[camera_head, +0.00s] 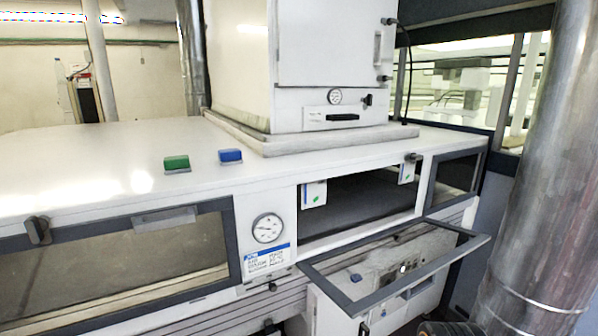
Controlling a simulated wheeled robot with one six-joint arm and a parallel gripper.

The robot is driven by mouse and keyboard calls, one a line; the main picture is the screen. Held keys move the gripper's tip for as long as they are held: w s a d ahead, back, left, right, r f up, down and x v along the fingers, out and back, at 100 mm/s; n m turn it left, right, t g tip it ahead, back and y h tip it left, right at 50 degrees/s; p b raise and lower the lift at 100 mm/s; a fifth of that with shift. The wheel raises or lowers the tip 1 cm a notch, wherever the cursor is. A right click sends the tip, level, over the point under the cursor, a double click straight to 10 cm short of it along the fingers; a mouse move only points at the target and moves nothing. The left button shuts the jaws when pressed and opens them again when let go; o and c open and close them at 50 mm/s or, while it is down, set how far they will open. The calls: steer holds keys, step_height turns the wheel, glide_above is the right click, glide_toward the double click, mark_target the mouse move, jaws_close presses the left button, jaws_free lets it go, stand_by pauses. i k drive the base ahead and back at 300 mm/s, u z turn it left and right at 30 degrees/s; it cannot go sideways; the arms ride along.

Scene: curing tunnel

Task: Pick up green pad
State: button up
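The green pad (177,163) is a small block lying on the white top of the curing tunnel (95,163), left of the picture's middle. A similar blue pad (230,156) lies a little to its right, apart from it. Nothing touches or covers the green pad. My gripper does not show in this view, so where it is relative to the pad cannot be seen.
A tall white cabinet (328,60) stands on the tunnel top behind the pads. A framed glass door (385,307) hangs open below a dark opening (355,205). A metal pipe (545,180) rises at right. The top left of the pads is clear.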

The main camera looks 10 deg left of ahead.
mark_target(179, 163)
steer(key=u, duration=1.25)
